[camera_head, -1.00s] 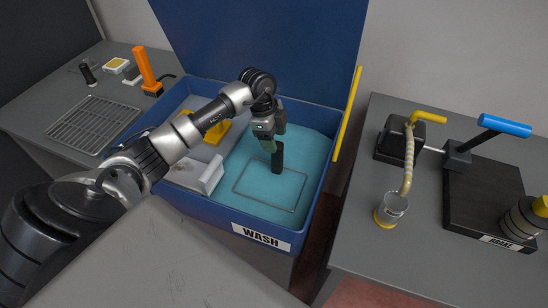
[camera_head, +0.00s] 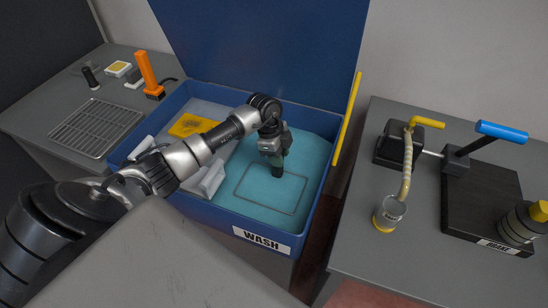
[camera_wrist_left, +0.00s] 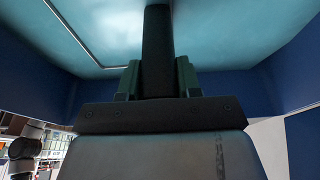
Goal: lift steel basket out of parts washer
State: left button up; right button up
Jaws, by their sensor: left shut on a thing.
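The parts washer (camera_head: 318,205) is a blue tub with its lid up, marked WASH, holding teal liquid. The steel basket (camera_head: 264,207) shows only as a thin rectangular rim outline in the liquid. Its dark upright handle (camera_head: 277,170) stands near the rim's far side. My left gripper (camera_head: 276,158) is over the handle from above and shut on it. In the left wrist view the dark handle (camera_wrist_left: 157,45) sits between the green fingers, and part of the rim (camera_wrist_left: 80,38) shows at upper left. The basket's body cannot be made out. My right gripper is not in view.
A yellow piece (camera_head: 192,125) and a white block (camera_head: 207,182) lie in the washer's left part. A wire rack (camera_head: 95,127) and an orange-handled tool (camera_head: 148,73) are on the left bench. The right bench (camera_head: 400,265) holds a cup with a hose and a blue-handled press.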

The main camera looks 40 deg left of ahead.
pick_arm(q)
grip_shut()
notch_tip(320, 180, up, 9)
jog(key=shift+f+b, duration=0.1)
jog(key=shift+b, duration=0.6)
notch_tip(320, 180, up, 11)
jog(key=p, duration=0.8)
jog(key=shift+p, duration=0.4)
jog(key=shift+f, duration=0.1)
